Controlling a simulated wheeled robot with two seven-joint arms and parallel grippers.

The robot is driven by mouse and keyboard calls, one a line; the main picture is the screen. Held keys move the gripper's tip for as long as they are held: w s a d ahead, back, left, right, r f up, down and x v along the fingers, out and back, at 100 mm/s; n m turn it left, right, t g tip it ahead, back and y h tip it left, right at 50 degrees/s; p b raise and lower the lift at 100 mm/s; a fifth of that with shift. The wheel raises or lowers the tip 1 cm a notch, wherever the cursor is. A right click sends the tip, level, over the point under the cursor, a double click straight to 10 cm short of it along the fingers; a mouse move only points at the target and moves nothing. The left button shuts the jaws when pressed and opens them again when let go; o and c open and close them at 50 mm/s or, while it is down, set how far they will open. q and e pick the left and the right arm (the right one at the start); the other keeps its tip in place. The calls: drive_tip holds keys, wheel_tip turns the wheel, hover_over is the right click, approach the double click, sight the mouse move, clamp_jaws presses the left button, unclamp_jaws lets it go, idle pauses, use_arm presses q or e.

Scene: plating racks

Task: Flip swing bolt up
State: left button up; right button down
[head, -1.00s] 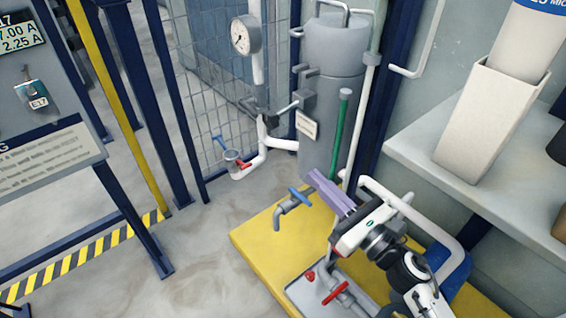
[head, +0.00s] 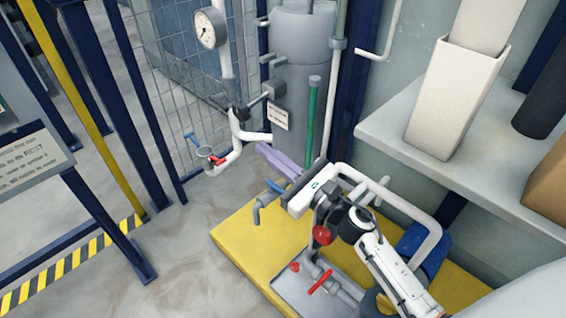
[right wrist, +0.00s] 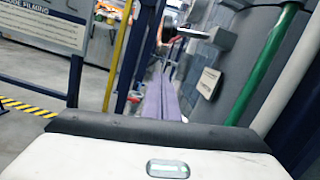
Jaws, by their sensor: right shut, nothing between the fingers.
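My right gripper (head: 262,150) has its two purple fingers together and empty. In the head view it is in front of the lower left side of a grey cylindrical vessel (head: 310,75), pointing to the left. In the right wrist view the closed fingers (right wrist: 162,85) point forward past the vessel, with a small label plate (right wrist: 207,83) to their right. A grey bracket (head: 268,92) sticks out at the vessel's left side. I cannot pick out the swing bolt for certain in either view. My left gripper is not in view.
A pipe with a gauge (head: 210,28) and a red handle (head: 218,160) stands left of the vessel. A green rod (head: 313,118) stands before the vessel. A blue-handled tap (head: 268,195) is below the gripper. A shelf (head: 420,150) is at right.

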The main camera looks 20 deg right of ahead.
sight(261, 98)
use_arm(q)
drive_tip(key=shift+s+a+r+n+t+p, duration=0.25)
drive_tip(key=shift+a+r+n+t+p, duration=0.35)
drive_tip(key=shift+p, duration=0.6)
use_arm(e)
drive_tip(key=r, duration=0.1)
drive_tip(key=w+a+r, duration=0.1)
drive_tip(key=r, duration=0.1)
drive_tip(key=w+a+r, duration=0.1)
drive_tip(key=shift+w+r, duration=0.15)
drive_tip(key=shift+w, duration=0.1)
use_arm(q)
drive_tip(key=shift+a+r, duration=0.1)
